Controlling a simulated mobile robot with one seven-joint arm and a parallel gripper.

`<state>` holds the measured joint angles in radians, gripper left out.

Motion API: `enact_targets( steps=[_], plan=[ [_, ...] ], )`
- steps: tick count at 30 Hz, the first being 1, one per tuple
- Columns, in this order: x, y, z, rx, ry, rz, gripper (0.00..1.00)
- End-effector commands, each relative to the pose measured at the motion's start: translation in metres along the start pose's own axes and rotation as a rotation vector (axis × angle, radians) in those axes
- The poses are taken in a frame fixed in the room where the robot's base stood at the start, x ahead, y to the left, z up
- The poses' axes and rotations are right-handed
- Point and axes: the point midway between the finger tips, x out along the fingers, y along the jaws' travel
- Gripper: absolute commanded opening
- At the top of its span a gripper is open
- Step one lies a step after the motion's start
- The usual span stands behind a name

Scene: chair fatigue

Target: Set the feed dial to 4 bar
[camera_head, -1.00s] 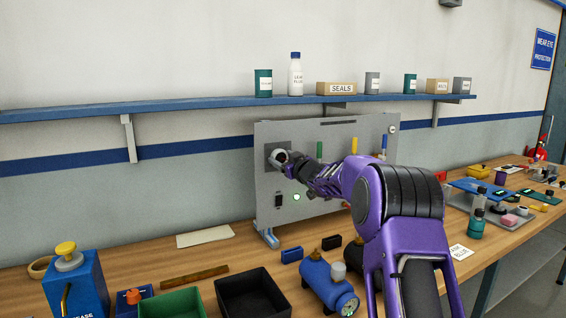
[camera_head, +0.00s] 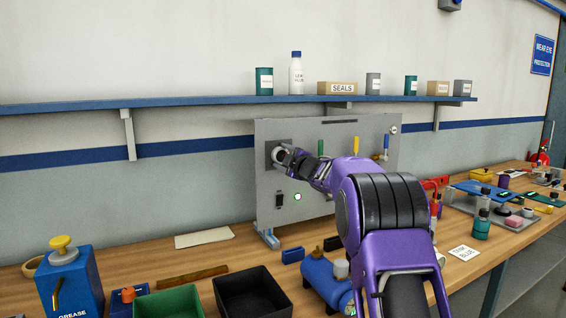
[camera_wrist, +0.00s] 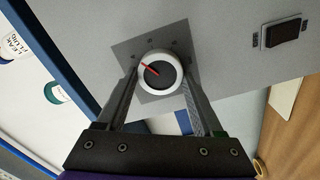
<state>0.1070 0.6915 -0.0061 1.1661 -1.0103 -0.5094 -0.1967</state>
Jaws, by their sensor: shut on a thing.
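The feed dial (camera_wrist: 160,75) is a round knob with a white rim, a dark face and a red pointer, on a darker grey square plate (camera_wrist: 125,52) of the upright panel. In the wrist view the pointer lies toward the upper left; the marks around the dial are too small to read. My gripper (camera_wrist: 160,84) is shut on the dial, one finger on each side of it. In the head view my gripper (camera_head: 287,158) is at the panel's (camera_head: 268,205) upper left, and it and my arm hide most of the dial.
Green, yellow and blue levers (camera_head: 356,145) stand on the panel right of my gripper. A dark switch (camera_wrist: 284,31) and a lit green button (camera_head: 297,197) are also on it. A shelf (camera_head: 220,107) runs above. Bins (camera_head: 252,296) and a blue tank (camera_head: 325,278) stand below.

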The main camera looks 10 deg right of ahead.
Motion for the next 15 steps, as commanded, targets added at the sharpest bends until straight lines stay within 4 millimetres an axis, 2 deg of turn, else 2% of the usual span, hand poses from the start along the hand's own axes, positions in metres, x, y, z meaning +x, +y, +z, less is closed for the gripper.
enact_targets(
  steps=[6,15],
  plan=[
    [0.0,-0.0022,0.0004,-0.129,0.0,0.0,0.13],
    [0.0,-0.0015,0.0002,-0.215,0.0,-0.001,0.13]
  ],
)
